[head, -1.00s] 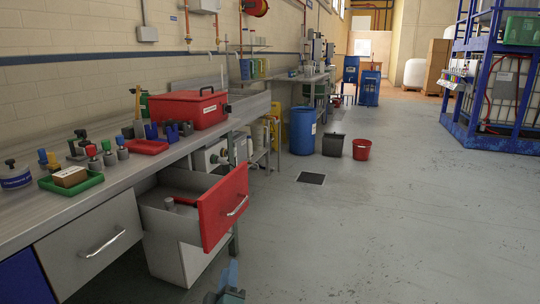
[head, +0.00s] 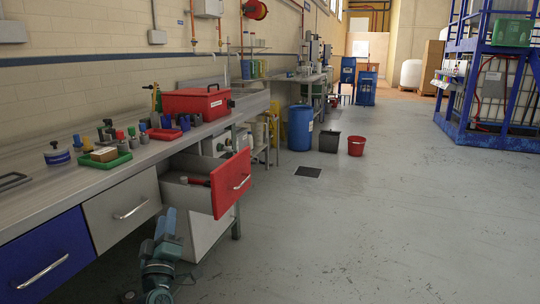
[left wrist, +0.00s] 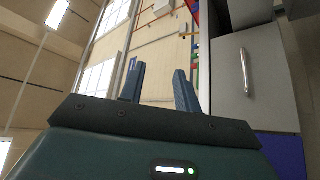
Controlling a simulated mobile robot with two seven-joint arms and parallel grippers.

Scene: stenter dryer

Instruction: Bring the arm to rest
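My left gripper (head: 168,222) points upward in the lower left of the head view, in front of the bench and beside the open red-fronted drawer (head: 231,184). In the left wrist view its two blue fingers (left wrist: 159,85) stand apart with nothing between them. The left arm is low, near the floor at the bottom of the head view. A tool with a red handle (head: 198,182) lies in the open drawer. My right gripper is in neither view.
The bench (head: 30,205) runs along the left wall, with a shut grey drawer (head: 122,208) and blue drawer (head: 45,255). A red toolbox (head: 195,104) and a green tray (head: 106,162) stand on it. The floor to the right (head: 380,220) is clear.

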